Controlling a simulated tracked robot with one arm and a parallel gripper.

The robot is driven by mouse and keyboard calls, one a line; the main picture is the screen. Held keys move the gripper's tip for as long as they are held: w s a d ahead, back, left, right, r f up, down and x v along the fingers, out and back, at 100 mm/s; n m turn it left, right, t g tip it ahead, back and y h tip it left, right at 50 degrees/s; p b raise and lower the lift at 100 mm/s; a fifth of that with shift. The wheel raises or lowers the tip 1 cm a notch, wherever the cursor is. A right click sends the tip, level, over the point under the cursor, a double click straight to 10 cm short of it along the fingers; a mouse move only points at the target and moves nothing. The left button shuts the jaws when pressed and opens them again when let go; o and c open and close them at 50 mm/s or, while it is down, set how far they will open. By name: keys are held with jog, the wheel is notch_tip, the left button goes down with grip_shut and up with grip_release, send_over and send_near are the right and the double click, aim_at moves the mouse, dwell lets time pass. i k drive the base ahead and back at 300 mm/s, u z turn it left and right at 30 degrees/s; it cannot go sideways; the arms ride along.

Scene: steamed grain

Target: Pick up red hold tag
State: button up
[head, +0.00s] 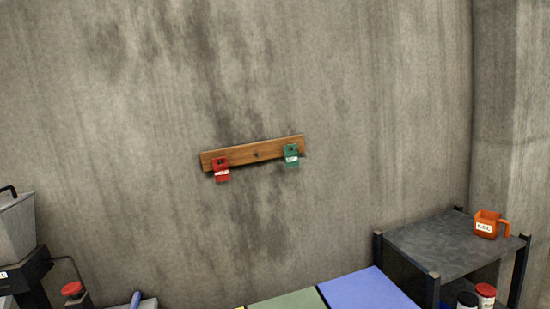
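The red hold tag (221,170) hangs at the left end of a wooden rail (257,154) on the grey concrete wall. It is a small red tag with a white label band. A similar green tag (291,156) hangs at the right end of the same rail. My gripper is not in view, so what it holds cannot be seen.
A dark shelf (430,244) stands at the lower right with an orange labelled mug (487,225) on top and jars below. Blue (365,290) and green panels lie at the bottom. Equipment with a red knob (72,289) stands at the lower left.

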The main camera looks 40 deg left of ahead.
aim_at(222, 173)
jog(key=u, duration=0.2)
jog(key=i, duration=1.45)
jog(key=u, duration=1.15)
jog(key=i, duration=0.6)
jog(key=u, duration=0.25)
jog(key=k, duration=0.85)
jog(key=u, duration=0.2)
jog(key=i, duration=0.85)
jog(key=z, duration=0.15)
